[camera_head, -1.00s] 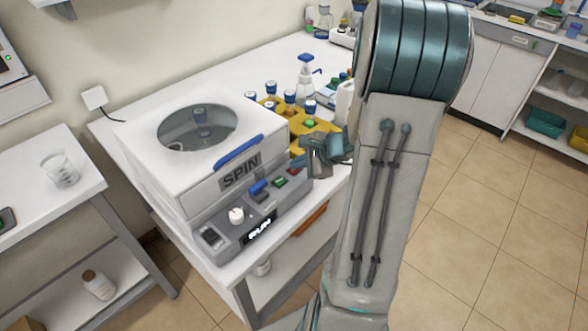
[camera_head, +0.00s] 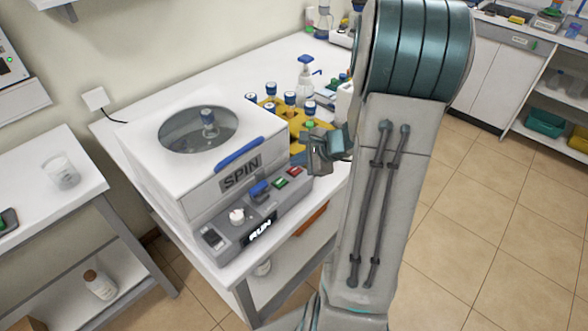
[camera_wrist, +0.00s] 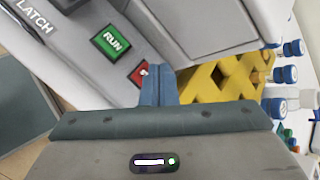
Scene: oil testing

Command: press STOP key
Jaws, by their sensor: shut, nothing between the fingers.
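The white spin machine (camera_head: 242,178) stands on the bench with its lid down and a display lit with RUN. Its front panel carries a blue latch key (camera_head: 260,188), a green RUN key (camera_head: 279,183) and a red key (camera_head: 295,171). In the wrist view the green RUN key (camera_wrist: 111,43) is clear. The red key (camera_wrist: 139,73) is partly hidden behind my fingertips, so its lettering cannot be read fully. My gripper (camera_head: 313,160) is shut and empty, just right of the red key; its fingertips also show in the wrist view (camera_wrist: 158,70). Contact cannot be told.
A yellow rack (camera_head: 325,127) with several blue-capped bottles stands behind my gripper. A white knob (camera_head: 236,215) is on the panel's left. A beaker (camera_head: 61,170) sits on the left table.

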